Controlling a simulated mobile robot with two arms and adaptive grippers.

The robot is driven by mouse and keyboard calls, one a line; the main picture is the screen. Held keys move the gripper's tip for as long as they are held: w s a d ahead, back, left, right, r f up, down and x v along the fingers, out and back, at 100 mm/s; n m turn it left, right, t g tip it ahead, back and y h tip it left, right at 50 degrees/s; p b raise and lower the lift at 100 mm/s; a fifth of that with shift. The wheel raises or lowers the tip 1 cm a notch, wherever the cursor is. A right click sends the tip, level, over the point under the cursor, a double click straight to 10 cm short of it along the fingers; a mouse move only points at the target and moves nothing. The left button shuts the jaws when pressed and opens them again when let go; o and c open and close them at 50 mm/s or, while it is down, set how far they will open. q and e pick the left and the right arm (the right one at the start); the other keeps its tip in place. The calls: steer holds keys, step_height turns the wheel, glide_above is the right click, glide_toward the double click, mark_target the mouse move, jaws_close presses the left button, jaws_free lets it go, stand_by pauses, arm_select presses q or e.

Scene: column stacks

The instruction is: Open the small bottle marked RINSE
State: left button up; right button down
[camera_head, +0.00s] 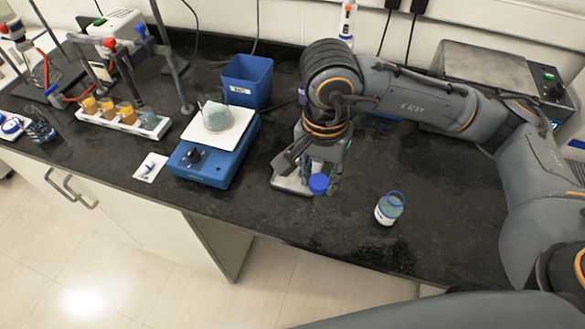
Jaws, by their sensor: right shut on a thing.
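A small clear bottle (388,210) with a white label stands upright on the black bench, right of my right gripper. A blue ring circles its neck, and its mouth looks uncapped. The label is too small to read. My right gripper (316,178) points down over the bench, shut on a blue cap (318,184). The cap is apart from the bottle, close to a pale flat tray (290,184). The fingers partly hide the cap and tray, and I cannot tell whether the cap touches the tray. My left gripper is out of view.
A white rack (122,121) holds several jars. A grey instrument (490,75) stands at back right. The bench's front edge runs close by the bottle.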

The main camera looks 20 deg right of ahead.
steer(key=m, duration=0.1)
steer(key=s+m, duration=0.1)
steer(key=m, duration=0.1)
steer(key=shift+s+f, duration=0.1)
steer(key=shift+s, duration=0.2)
steer(key=w+f+p, duration=0.4)
steer(key=w, duration=0.6)
steer(key=p, duration=0.2)
glide_above(298, 175)
step_height(298, 175, down, 6)
steer(key=shift+s+r, duration=0.15)
steer(key=shift+r, duration=0.1)
steer(key=shift+w+f, duration=0.2)
steer(key=shift+f, duration=0.15)
step_height(298, 175, down, 2)
steer(key=shift+f+p, duration=0.1)
steer(key=shift+p, duration=0.95)
steer(key=shift+f, duration=0.25)
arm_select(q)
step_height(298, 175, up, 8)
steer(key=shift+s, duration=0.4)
arm_select(e)
steer(key=shift+f, duration=0.1)
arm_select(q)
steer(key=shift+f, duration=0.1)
